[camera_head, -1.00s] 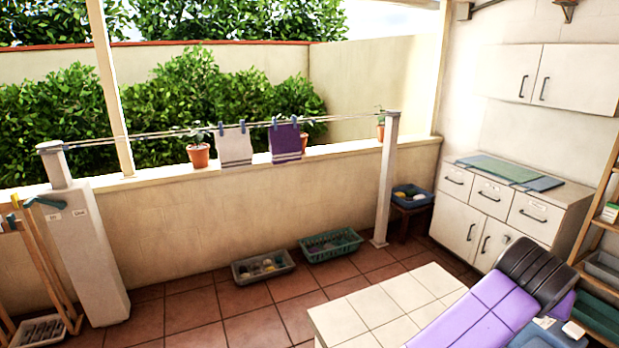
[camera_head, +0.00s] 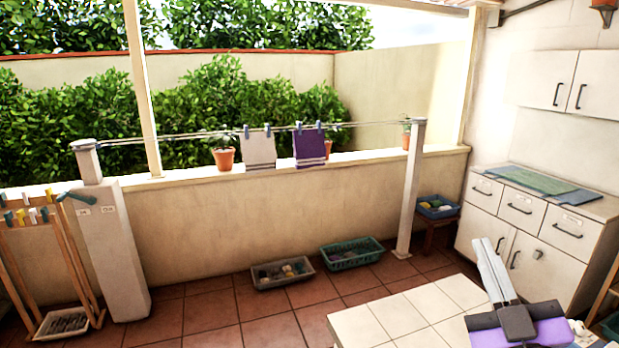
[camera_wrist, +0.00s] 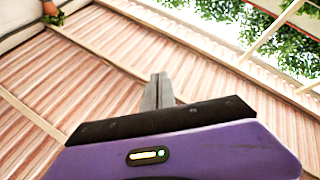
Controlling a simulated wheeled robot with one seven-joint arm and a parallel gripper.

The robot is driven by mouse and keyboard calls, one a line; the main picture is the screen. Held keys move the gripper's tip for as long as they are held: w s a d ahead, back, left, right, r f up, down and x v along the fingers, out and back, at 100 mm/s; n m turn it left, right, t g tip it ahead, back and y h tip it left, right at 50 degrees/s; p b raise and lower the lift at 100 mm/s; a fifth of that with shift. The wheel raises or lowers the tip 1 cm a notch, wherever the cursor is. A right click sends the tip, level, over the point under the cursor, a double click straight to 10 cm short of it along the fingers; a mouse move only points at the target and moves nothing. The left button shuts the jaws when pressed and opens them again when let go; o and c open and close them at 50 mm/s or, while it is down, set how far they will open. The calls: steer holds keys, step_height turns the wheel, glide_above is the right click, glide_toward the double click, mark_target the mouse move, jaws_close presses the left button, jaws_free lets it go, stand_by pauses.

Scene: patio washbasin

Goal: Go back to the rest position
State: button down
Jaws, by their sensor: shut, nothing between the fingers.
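My gripper (camera_head: 490,266) is at the lower right of the head view, above the tiled counter's right part. Its pale grey fingers point up and lie together, with nothing between them. In the wrist view the closed fingers (camera_wrist: 158,92) stand out beyond the dark and purple gripper body, against a ribbed roof. A grey towel (camera_head: 258,151) and a purple towel (camera_head: 308,148) hang by blue pegs from the clothesline, well away from my gripper.
The tiled counter (camera_head: 385,318) is at the bottom right. A white cabinet (camera_head: 535,225) stands at the right, with wall cupboards (camera_head: 565,80) above. A grey tray (camera_head: 282,273) and a green basket (camera_head: 350,253) sit on the floor by the wall. A wooden rack (camera_head: 50,255) stands left. Open floor lies between.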

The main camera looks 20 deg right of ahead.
steer(key=s+a+f+g+y+b, duration=0.1)
steer(key=s+a+f+g+y, duration=0.1)
steer(key=s+a+f, duration=0.3)
steer(key=s+a+f+m+g+y+b, duration=0.1)
steer(key=s+a+f, duration=0.5)
steer(key=s+f, duration=0.8)
steer(key=s+a+f+g+y+b, duration=0.1)
steer(key=s+a+f+g+y, duration=0.3)
steer(key=s+f, duration=0.5)
steer(key=shift+s+a+f+m+b, duration=0.15)
steer(key=shift+a+f+m+b, duration=0.25)
steer(key=shift+a+f, duration=0.55)
